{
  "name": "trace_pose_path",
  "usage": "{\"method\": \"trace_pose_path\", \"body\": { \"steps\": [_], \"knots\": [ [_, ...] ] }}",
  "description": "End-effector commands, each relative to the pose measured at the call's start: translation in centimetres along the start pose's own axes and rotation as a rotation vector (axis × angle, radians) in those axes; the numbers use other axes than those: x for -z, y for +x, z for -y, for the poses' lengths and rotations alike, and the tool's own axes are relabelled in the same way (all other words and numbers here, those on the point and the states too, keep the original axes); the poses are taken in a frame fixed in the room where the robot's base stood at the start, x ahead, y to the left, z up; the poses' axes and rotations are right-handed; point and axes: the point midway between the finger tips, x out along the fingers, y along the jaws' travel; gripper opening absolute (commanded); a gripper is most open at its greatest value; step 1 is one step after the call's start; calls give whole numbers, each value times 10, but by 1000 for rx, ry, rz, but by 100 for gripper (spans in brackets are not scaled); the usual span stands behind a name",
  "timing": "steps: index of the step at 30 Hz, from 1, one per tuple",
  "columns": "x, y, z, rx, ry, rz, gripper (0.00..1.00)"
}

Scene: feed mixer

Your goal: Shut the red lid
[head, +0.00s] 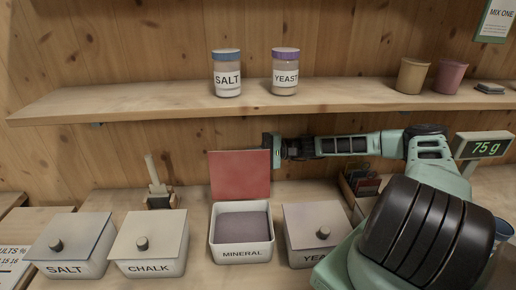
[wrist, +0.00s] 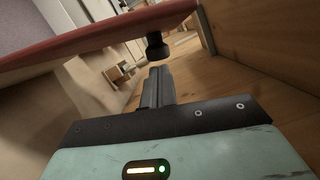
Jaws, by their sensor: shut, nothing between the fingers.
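The red lid (head: 240,174) stands open and upright at the back of the white bin labelled MINERAL (head: 242,255), which holds a grey-purple powder. My gripper (head: 268,142) is at the lid's upper right corner; its fingers are largely hidden behind the lid in the head view. In the wrist view the red lid (wrist: 85,45) crosses the upper left, with a dark knob (wrist: 157,47) on its rear face. My shut, empty fingers (wrist: 158,72) point toward that knob, close to it. I cannot tell whether they touch it.
Closed bins labelled SALT (head: 68,268), CHALK (head: 150,268) and a partly hidden YEAST bin (head: 305,256) flank the open one. A shelf (head: 180,98) with jars runs above my arm. A small wooden stand with a handle (head: 158,190) is behind the chalk bin.

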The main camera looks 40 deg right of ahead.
Motion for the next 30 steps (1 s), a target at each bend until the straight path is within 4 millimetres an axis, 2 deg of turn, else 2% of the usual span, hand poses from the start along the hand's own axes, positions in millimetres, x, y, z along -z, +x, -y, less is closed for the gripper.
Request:
{"method": "trace_pose_path", "body": {
  "steps": [14,30],
  "knots": [
    [0,4,0,-1,-4,-1,0],
    [-13,7,4,-27,-104,0,0]
  ]
}}
